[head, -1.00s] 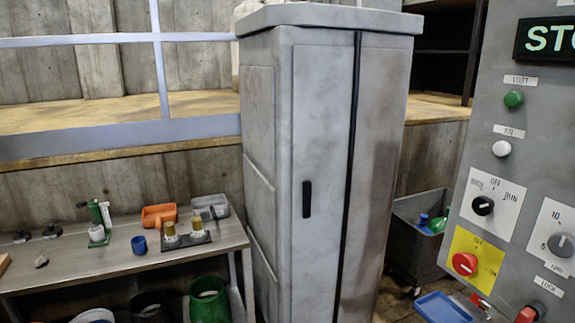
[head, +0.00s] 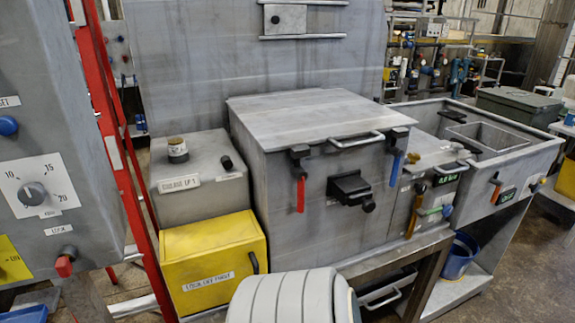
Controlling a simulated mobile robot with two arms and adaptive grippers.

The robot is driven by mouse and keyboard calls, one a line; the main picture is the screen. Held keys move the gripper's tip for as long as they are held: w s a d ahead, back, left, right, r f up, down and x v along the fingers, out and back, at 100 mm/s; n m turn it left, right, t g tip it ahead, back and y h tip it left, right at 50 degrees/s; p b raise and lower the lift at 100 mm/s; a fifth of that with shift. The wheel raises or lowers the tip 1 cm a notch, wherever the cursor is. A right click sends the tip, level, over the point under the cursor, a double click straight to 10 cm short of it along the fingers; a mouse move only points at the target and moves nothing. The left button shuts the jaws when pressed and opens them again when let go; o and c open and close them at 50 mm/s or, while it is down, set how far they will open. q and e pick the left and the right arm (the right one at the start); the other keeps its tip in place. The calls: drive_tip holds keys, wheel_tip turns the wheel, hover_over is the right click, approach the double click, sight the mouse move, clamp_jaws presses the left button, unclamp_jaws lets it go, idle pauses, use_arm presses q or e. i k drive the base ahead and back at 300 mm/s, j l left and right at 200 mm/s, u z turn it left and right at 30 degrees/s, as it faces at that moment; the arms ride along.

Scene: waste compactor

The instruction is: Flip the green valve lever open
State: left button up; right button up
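A small green lever (head: 431,211) shows on the front of the grey unit right of the big lidded box. A red lever (head: 300,194) and a blue lever (head: 396,169) hang on the front of the lidded box (head: 330,235). Neither of my grippers is in view.
A yellow box (head: 212,262) and a grey block with a jar (head: 177,149) stand left of the lidded box. A red ladder-like frame (head: 118,150) and a control panel (head: 35,110) are at the left. A blue bucket (head: 459,258) stands low at the right.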

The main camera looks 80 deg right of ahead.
sight(423, 214)
drive_tip(key=z, duration=3.7)
